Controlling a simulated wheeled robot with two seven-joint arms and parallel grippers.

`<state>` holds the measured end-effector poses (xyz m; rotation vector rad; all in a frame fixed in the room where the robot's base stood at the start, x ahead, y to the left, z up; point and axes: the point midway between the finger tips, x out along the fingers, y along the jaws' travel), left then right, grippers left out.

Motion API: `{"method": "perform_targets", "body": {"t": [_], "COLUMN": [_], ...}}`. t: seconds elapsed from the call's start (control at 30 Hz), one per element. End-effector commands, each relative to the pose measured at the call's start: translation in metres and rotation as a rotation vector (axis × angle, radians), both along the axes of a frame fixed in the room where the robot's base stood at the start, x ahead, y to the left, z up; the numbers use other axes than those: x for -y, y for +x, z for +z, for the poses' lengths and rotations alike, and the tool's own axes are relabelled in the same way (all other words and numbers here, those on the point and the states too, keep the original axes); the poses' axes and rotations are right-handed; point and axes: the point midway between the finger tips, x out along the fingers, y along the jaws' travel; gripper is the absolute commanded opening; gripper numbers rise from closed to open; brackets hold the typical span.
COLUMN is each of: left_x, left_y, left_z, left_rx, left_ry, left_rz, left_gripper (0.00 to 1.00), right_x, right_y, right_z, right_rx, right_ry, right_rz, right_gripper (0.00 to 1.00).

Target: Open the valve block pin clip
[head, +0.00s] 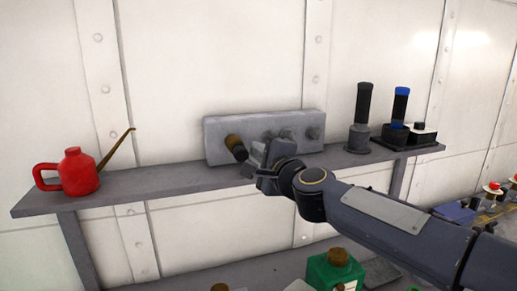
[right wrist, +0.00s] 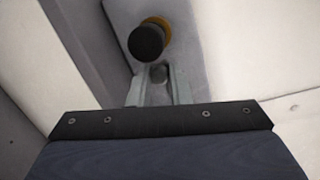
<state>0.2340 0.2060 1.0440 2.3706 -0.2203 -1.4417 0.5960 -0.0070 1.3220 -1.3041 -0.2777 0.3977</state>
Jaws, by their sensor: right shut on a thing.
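The grey valve block (head: 222,130) stands on the shelf against the wall; it also shows in the right wrist view (right wrist: 186,18). A knob with a dark cap and brass collar (head: 236,146) sticks out at its left end; it also shows in the right wrist view (right wrist: 147,42). Several grey knobs line the rest of its front. My right gripper (head: 257,160) is at the block's front, just right of the brass knob. Its fingers (right wrist: 155,85) are shut on a small grey piece, the pin clip (right wrist: 159,73), mostly hidden between them. My left gripper is out of view.
A red oil can (head: 75,172) with a long spout stands at the left of the grey shelf (head: 150,183). Dark and blue-topped handles (head: 400,105) stand at its right end. A green container (head: 335,271) is below. The shelf between can and block is clear.

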Motion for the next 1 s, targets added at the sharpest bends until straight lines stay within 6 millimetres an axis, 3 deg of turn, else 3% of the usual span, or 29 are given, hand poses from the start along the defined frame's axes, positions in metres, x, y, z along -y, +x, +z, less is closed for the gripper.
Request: {"method": "perform_targets", "body": {"t": [0.4,1.0], "left_x": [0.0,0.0], "left_y": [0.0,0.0], "left_z": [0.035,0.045], "left_rx": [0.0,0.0], "left_ry": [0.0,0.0], "left_rz": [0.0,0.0], "left_gripper": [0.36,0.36], "right_x": [0.0,0.001], "right_y": [0.0,0.0], "right_z": [0.002,-0.001], "right_rx": [0.087,0.127], "right_ry": [-0.278,-0.398], "right_rz": [0.002,0.001], "right_gripper": [0.0,0.0]}}
